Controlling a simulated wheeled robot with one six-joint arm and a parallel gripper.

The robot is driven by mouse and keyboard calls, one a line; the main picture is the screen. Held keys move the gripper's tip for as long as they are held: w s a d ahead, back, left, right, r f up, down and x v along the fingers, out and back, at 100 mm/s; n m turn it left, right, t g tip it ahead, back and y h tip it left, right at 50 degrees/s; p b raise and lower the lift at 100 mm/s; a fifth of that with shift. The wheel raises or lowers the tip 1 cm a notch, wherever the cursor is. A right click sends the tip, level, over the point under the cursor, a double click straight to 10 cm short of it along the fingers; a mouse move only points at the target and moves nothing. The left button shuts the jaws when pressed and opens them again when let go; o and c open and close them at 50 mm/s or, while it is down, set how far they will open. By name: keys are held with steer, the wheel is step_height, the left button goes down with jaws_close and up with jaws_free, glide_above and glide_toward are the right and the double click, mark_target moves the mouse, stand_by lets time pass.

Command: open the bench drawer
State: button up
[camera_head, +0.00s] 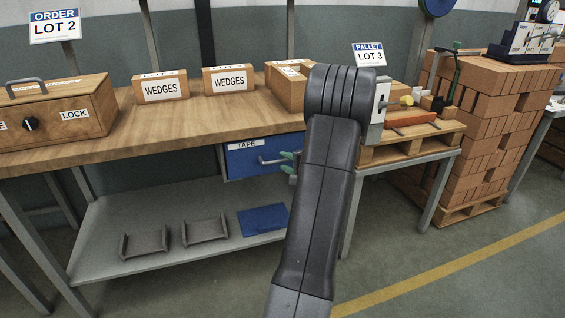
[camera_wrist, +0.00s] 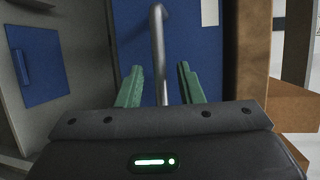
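The bench drawer (camera_head: 243,160) is blue, carries a TAPE label and hangs under the wooden bench top; it looks shut. Its grey bar handle (camera_head: 268,161) also shows in the wrist view as a metal bar (camera_wrist: 158,50) in front of the blue drawer face (camera_wrist: 190,40). My gripper (camera_head: 290,163) is at the handle's right part, partly hidden by my arm. In the wrist view the green fingers of my gripper (camera_wrist: 160,88) are apart, with the bar between them. A gap shows on each side of the bar.
The bench top (camera_head: 150,120) holds several WEDGES boxes (camera_head: 228,80) and a wooden LOCK box (camera_head: 60,112). A grey lower shelf (camera_head: 110,220) holds metal brackets and a blue sheet (camera_head: 263,219). A pallet with tools and a brick stack (camera_head: 490,120) stand right. Floor in front is open.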

steer(key=shift+x, duration=1.15)
jaws_close()
steer(key=shift+s, duration=0.1)
steer(key=s+d+b, duration=0.4)
steer(key=s+b, duration=0.1)
steer(key=s, duration=0.9)
steer(key=s+d+b, duration=0.4)
steer(key=s+d, duration=0.1)
steer(key=s, duration=1)
steer(key=shift+d+b, duration=0.25)
steer(key=shift+b, duration=0.15)
